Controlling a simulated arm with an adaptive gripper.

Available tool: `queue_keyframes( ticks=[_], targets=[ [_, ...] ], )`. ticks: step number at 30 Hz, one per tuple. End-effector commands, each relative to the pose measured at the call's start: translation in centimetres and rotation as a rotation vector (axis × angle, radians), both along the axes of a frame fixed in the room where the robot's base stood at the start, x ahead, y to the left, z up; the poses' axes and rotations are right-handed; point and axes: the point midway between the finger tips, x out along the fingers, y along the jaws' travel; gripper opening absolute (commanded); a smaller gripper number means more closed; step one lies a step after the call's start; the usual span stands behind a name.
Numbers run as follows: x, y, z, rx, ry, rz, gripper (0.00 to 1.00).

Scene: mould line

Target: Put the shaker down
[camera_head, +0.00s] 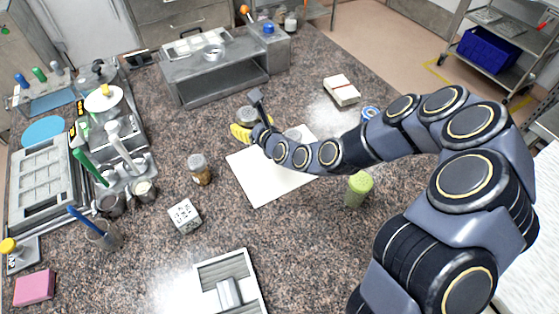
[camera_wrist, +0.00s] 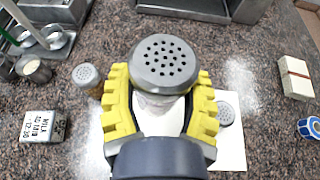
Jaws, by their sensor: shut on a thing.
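A shaker with a grey perforated lid (camera_wrist: 164,63) stands between the yellow fingers of my gripper (camera_wrist: 160,104) in the wrist view, and the fingers are shut on its body. In the head view my gripper (camera_head: 242,131) and the held shaker (camera_head: 248,114) are just past the upper left edge of a white sheet (camera_head: 262,182), partly hidden by my wrist. The shaker's base is hidden, so I cannot tell whether it touches the counter. A second grey-lidded shaker (camera_wrist: 226,112) stands on the sheet to the right; my arm partly covers it in the head view (camera_head: 293,134).
A shaker with brown contents (camera_head: 200,170) and a printed white cube (camera_head: 185,215) stand left of the sheet. A grey metal shelf (camera_head: 215,80) lies behind my gripper.

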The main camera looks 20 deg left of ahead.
Motion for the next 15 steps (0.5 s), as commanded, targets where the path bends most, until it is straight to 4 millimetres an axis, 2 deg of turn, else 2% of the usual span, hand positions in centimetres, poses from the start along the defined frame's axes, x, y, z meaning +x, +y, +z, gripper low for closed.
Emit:
queue_keyframes(
  ticks=[1, 7, 15],
  targets=[
    [0.8, -1.1, 0.0, -0.001, 0.000, -0.031, 0.17],
    [2.9, -4.3, -0.2, -0.006, 0.000, -0.122, 0.17],
    [2.6, -3.9, -4.1, -0.009, 0.004, -0.111, 0.17]
  ],
)
